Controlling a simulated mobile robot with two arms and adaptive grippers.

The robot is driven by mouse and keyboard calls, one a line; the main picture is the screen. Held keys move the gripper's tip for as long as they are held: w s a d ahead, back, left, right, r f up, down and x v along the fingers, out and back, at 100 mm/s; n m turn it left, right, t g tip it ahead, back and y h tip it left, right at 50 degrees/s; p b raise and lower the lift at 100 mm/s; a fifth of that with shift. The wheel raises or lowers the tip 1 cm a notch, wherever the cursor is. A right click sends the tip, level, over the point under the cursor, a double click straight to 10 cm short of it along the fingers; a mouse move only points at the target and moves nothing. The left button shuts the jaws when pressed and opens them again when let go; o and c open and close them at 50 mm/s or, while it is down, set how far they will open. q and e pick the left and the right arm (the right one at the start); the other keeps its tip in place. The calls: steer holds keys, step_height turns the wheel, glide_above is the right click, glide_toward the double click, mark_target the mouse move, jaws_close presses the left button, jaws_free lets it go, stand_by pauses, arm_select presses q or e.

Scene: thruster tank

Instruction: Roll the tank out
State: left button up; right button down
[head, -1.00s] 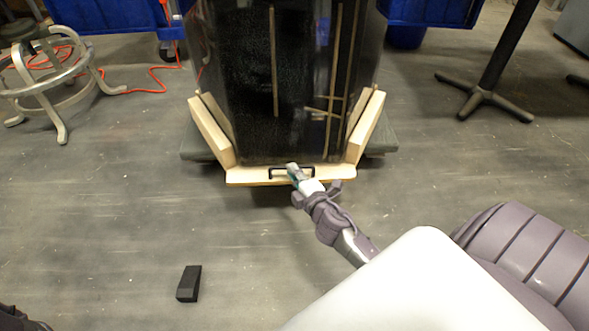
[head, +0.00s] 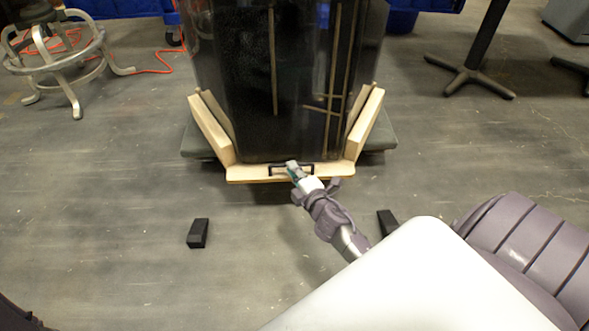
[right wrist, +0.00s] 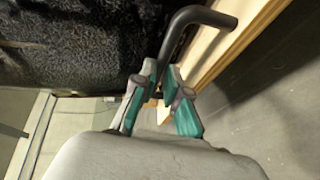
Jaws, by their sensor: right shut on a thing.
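The tank (head: 240,75) is a tall dark glassy block in a pale wooden cradle (head: 215,128) on a dark, low base (head: 380,138). A black handle (head: 274,170) is fixed to the cradle's front board; it shows in the right wrist view as a bent dark bar (right wrist: 178,42). My right gripper (head: 293,168) is at the handle and shut on it; its teal-and-grey fingers (right wrist: 163,88) show in the right wrist view, with the exact contact partly hidden. My left gripper is not in view.
Two black wedges lie on the floor between me and the tank, one left (head: 198,233) and one right (head: 387,222), partly hidden by my arm. A stool (head: 55,58) with an orange cord (head: 155,71), blue bins (head: 115,8) and a dark stand (head: 475,75) are behind.

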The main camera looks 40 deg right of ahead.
steer(key=shift+s+a+f, duration=0.1)
steer(key=shift+a+f, duration=0.3)
steer(key=shift+a, duration=0.05)
steer(key=c, duration=1.2)
jaws_free()
steer(key=shift+a+f, duration=0.1)
step_height(320, 180, up, 10)
